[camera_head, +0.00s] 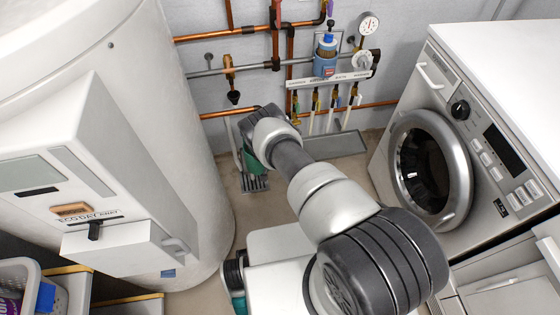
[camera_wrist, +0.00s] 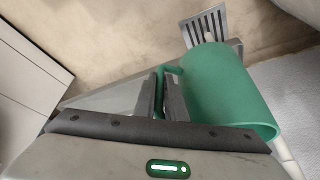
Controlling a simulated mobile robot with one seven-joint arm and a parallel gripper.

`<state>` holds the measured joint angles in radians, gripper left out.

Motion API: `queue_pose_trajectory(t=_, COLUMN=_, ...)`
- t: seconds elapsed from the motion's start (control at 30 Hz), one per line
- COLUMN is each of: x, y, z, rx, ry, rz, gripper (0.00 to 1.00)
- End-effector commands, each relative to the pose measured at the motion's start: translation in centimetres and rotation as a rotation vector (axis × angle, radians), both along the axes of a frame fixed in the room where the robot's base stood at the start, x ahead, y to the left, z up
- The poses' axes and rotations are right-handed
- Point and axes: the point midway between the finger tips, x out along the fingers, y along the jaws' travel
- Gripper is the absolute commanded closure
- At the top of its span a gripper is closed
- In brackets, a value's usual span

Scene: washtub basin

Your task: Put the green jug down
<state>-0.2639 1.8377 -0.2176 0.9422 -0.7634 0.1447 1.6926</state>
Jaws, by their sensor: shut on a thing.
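The green jug (camera_wrist: 222,88) fills the right of the wrist view, tilted in the picture. Its handle (camera_wrist: 172,70) lies between the fingers of my gripper (camera_wrist: 160,95), which is shut on it. In the head view, the jug (camera_head: 254,164) shows as a green patch just below my gripper (camera_head: 247,148). My wrist hides much of the jug there. I cannot tell whether its base touches anything.
A slotted drain grate (camera_head: 254,184) lies in the floor below the jug. Copper pipes and valves (camera_head: 276,64) line the wall behind. A large white tank (camera_head: 170,130) stands left, a washing machine (camera_head: 470,140) right. Some bare floor (camera_head: 285,205) shows between.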

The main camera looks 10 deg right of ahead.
Motion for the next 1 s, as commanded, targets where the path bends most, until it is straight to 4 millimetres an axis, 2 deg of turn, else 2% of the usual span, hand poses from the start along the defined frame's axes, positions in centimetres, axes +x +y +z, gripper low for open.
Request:
queue_pose_trajectory(t=0.03, x=1.3, y=-0.9, z=-0.7, rx=0.006, ry=-0.005, rz=-0.011, gripper=1.0)
queue_pose_trajectory(t=0.2, x=3.9, y=-2.3, z=-0.4, rx=0.003, ry=-0.005, rz=-0.005, gripper=1.0)
queue_pose_trajectory(t=0.47, x=5.5, y=-3.5, z=-0.1, rx=0.001, ry=-0.003, rz=-0.003, gripper=1.0)
queue_pose_trajectory(t=0.6, x=5.1, y=-3.3, z=-3.0, rx=0.0, ry=0.0, rz=0.0, gripper=1.0)
queue_pose_trajectory(t=0.67, x=5.2, y=-3.2, z=-3.6, rx=0.001, ry=0.0, rz=0.0, gripper=1.0)
queue_pose_trajectory(t=1.0, x=5.2, y=-3.2, z=-3.6, rx=-0.001, ry=-0.001, rz=0.001, gripper=1.0)
